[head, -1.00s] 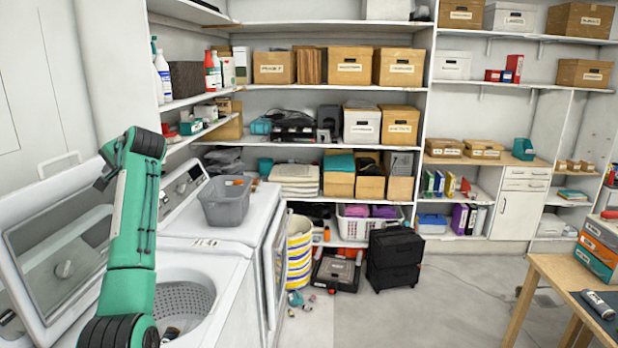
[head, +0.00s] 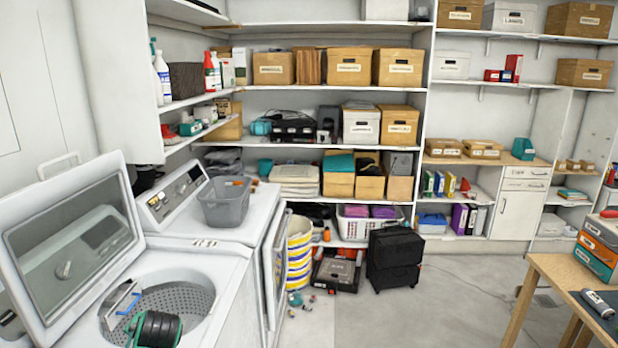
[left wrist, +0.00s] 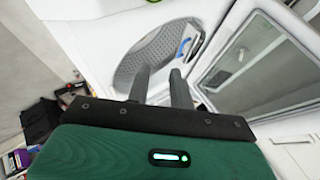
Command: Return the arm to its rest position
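The left gripper (left wrist: 160,72) shows in the left wrist view. Its two dark fingers are apart with nothing between them, and they point toward the washer drum (left wrist: 155,48). The gripper's fingertips cannot be made out in the head view. My right arm and gripper are not in view.
The washer's lid (head: 75,240) stands open on the left. A grey and blue item (head: 122,302) is at the drum opening. A grey basket (head: 226,202) sits on the neighbouring machine. Shelves fill the back wall.

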